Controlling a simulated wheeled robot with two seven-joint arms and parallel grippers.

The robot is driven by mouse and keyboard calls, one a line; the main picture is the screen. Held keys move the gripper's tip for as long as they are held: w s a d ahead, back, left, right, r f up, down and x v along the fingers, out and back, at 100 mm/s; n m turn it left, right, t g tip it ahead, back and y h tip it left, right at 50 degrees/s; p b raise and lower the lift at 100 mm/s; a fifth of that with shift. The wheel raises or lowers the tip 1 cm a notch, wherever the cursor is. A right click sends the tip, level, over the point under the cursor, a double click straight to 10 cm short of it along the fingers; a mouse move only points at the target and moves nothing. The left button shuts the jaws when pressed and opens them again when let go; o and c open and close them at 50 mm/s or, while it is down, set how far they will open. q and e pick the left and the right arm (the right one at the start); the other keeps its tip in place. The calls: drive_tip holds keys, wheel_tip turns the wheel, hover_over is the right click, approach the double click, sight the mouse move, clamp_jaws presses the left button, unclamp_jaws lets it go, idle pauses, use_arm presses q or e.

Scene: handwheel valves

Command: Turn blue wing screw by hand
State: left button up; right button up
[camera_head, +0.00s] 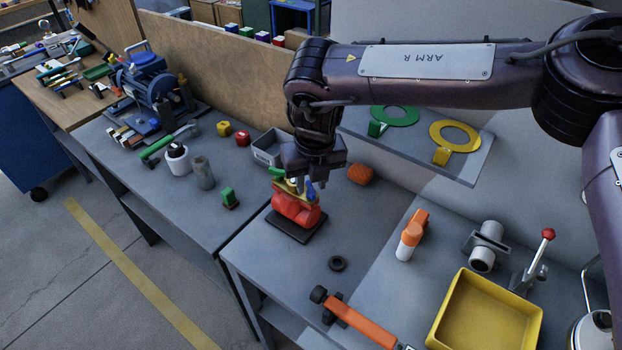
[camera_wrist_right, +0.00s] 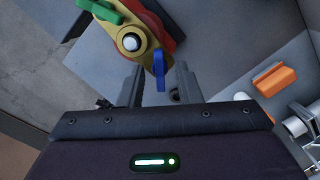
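The blue wing screw (camera_head: 310,191) is on a red valve body (camera_head: 296,208) with a yellow top plate and a green wing. The body sits on a dark base plate on the bench. In the right wrist view, the blue wing screw (camera_wrist_right: 160,70) points down towards my gripper, beside a pale round knob (camera_wrist_right: 131,42). My right gripper (camera_wrist_right: 158,80) is open, with one finger on each side of the blue wing and visible gaps between. In the head view it hangs over the valve and partly hides its top. My left gripper is not in view.
A grey tray (camera_head: 268,150) stands behind left. A shelf with green and yellow rings (camera_head: 455,136) is close behind my right arm. A yellow bin (camera_head: 487,312) stands at lower right.

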drive_tip(key=shift+r+p, duration=2.3)
drive_tip(key=shift+r, duration=0.75)
drive_tip(key=shift+r, duration=0.15)
wheel_tip(320, 180, up, 7)
drive_tip(key=s+b, duration=0.1)
drive_tip(key=b, duration=0.1)
drive_tip(key=shift+s+d, duration=0.15)
